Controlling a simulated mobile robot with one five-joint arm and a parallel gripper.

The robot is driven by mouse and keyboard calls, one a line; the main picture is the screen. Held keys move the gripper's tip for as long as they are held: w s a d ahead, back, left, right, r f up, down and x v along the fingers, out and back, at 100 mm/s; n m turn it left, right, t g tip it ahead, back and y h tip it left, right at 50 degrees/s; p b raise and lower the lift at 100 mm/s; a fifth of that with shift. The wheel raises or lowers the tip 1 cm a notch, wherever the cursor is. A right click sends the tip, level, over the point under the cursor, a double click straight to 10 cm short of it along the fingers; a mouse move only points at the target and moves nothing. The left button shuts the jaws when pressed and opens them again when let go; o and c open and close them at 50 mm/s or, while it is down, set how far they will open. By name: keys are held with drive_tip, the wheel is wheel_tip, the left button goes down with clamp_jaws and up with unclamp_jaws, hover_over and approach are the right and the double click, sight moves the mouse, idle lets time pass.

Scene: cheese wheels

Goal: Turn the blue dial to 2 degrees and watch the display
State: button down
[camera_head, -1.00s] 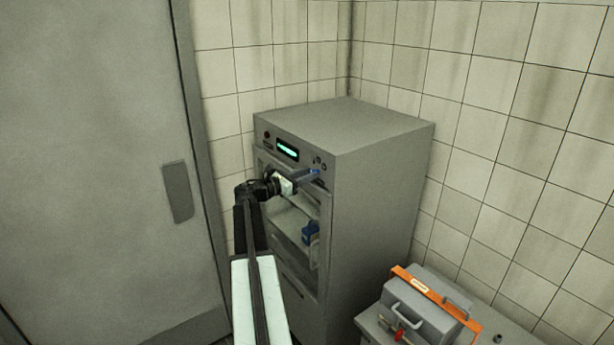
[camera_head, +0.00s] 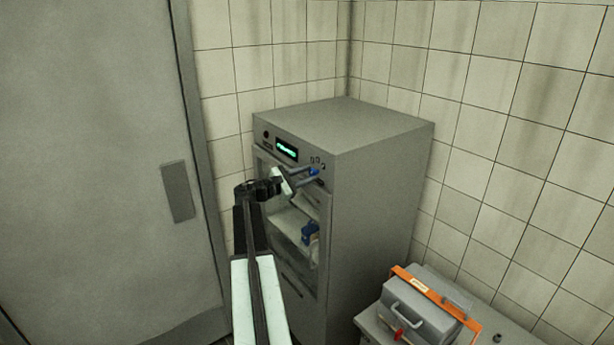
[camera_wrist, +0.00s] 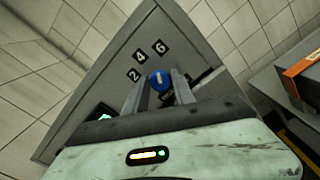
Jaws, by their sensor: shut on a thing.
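The blue dial (camera_head: 314,171) is on the upper front panel of a grey cabinet (camera_head: 385,150). In the wrist view the dial (camera_wrist: 159,81) shows a small pale mark, with labels 2 (camera_wrist: 135,75), 4 (camera_wrist: 138,55) and 6 (camera_wrist: 160,46) beside it. I cannot tell exactly where the mark points. My gripper (camera_head: 309,175) reaches the panel, and its two fingers (camera_wrist: 160,84) are shut on the dial from either side. The display (camera_head: 287,150) glows green-cyan left of the dial; its text is too small to read.
Below the panel, the cabinet's glazed front shows shelves and a blue item (camera_head: 309,233). A grey case with an orange strip (camera_head: 436,304) rests on a low surface at the lower right. A large grey door (camera_head: 100,170) stands at the left. Tiled walls are close behind the cabinet.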

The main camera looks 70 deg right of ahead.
drive_tip(key=shift+m, duration=1.2)
drive_tip(key=shift+w, duration=0.1)
drive_tip(key=c, duration=1.1)
unclamp_jaws()
drive_tip(key=shift+a, duration=0.1)
drive_tip(key=v, duration=0.7)
drive_tip(key=shift+w+a+f, duration=0.1)
drive_tip(key=shift+w+a, duration=0.1)
drive_tip(key=shift+a, duration=0.1)
